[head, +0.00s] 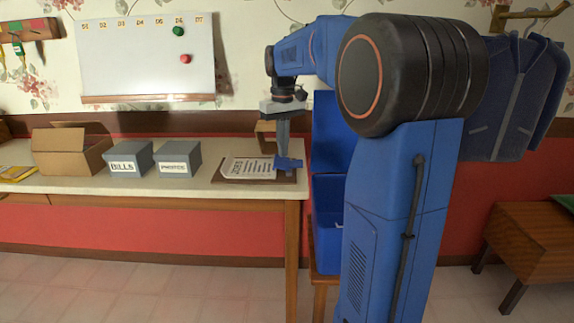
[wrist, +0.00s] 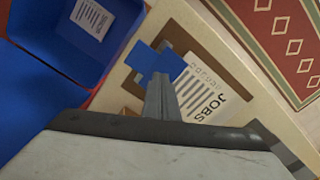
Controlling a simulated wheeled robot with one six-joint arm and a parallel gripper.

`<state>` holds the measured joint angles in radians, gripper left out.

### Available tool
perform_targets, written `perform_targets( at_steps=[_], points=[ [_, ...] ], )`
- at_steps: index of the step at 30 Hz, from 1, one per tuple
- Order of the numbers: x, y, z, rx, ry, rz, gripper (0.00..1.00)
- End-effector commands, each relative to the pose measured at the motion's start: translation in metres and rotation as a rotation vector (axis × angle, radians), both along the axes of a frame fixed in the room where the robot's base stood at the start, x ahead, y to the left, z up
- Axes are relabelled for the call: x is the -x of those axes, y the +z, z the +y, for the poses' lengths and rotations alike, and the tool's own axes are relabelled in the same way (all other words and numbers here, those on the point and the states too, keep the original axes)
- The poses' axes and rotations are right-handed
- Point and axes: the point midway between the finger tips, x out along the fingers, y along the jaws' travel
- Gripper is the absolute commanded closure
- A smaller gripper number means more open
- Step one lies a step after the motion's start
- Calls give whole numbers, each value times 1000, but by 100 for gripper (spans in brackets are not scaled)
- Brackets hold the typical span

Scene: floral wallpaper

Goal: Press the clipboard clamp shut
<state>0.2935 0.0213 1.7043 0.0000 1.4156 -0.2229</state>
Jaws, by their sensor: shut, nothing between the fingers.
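A brown clipboard (head: 222,177) lies on the table near its right end, with a white sheet (head: 247,168) on it. The wrist view shows the sheet (wrist: 208,88) headed JOBS, on the clipboard (wrist: 183,28). The blue clamp (head: 290,163) is at the board's right end; in the wrist view the clamp (wrist: 148,60) is partly hidden by my fingers. My gripper (head: 283,154) points down at the clamp, shut and empty. Its fingertips (wrist: 160,80) appear at or just above the clamp; I cannot tell whether they touch, or whether the clamp is fully shut.
Grey boxes labelled BILLS (head: 130,160) and, less legibly, another (head: 179,160) stand left of the clipboard. An open cardboard box (head: 70,152) is farther left. A blue open bin (head: 327,225) stands beyond the table's right edge. A whiteboard (head: 145,60) hangs behind.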

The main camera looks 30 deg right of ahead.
Motion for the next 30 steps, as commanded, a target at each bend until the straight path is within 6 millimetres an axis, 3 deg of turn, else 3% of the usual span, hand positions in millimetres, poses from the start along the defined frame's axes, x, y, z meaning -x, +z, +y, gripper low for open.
perform_targets(
  at_steps=[30],
  points=[
    [0, -12, 0, 0, 0, 1, 100]
  ],
)
